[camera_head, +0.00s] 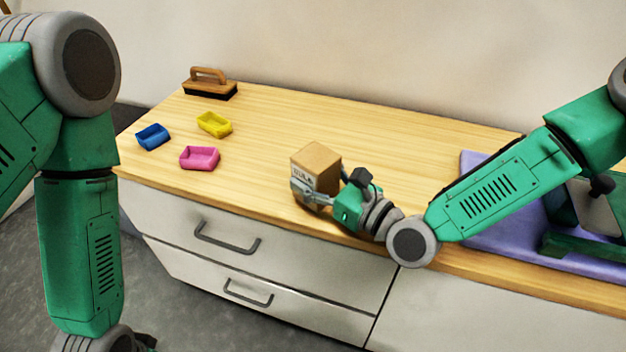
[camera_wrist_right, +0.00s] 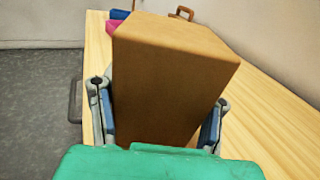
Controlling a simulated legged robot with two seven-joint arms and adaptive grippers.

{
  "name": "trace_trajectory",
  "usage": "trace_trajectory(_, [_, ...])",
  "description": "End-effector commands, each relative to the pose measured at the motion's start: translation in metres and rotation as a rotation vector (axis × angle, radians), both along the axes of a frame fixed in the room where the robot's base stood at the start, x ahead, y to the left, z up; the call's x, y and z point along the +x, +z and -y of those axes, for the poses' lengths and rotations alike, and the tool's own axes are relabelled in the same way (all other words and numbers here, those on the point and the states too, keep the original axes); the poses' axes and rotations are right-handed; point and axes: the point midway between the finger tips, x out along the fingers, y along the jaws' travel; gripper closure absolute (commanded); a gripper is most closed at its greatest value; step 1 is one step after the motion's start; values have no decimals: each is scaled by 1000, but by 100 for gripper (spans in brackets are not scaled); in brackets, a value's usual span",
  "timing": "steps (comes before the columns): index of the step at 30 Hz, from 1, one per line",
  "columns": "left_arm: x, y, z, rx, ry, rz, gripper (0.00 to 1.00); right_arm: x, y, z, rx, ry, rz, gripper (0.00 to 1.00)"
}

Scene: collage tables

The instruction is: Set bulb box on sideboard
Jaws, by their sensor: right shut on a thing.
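The bulb box (camera_head: 316,165) is a brown cardboard box with a printed label on its front. My right gripper (camera_head: 318,192) is shut on it, over the front part of the sideboard (camera_head: 270,115), a wooden-topped cabinet with white drawers. In the right wrist view the bulb box (camera_wrist_right: 170,80) stands between the two fingers of my right gripper (camera_wrist_right: 158,125). I cannot tell whether the box's underside touches the top. My left arm hangs at the left of the head view; only a dark bit of what may be its gripper shows at the bottom edge.
Blue (camera_head: 152,137), yellow (camera_head: 214,124) and pink (camera_head: 199,158) small trays lie on the left part of the top. A wooden-handled brush (camera_head: 210,84) stands at the back left. A purple mat (camera_head: 480,240) lies at the right with a green-and-grey object on it. The middle back is clear.

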Motion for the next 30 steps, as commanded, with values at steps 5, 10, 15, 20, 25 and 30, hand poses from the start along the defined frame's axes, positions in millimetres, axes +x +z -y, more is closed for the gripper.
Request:
trace_trajectory(5, [0,-2,0,0,0,0,100,0,-5,-1,0,0,1,75])
trace_trajectory(10, [0,-3,0,0,1,0,100,0,-7,0,1,0,1,75])
trace_trajectory(15, [0,-3,0,0,1,0,100,0,-7,0,1,0,0,25])
trace_trajectory(20, [0,-3,0,0,0,0,100,0,-6,0,1,0,1,25])
trace_trajectory(25, [0,1,0,0,0,0,100,-5,-5,6,1,-1,-2,25])
trace_trajectory(30, [0,8,0,0,0,0,100,-25,-3,31,1,-3,-3,25])
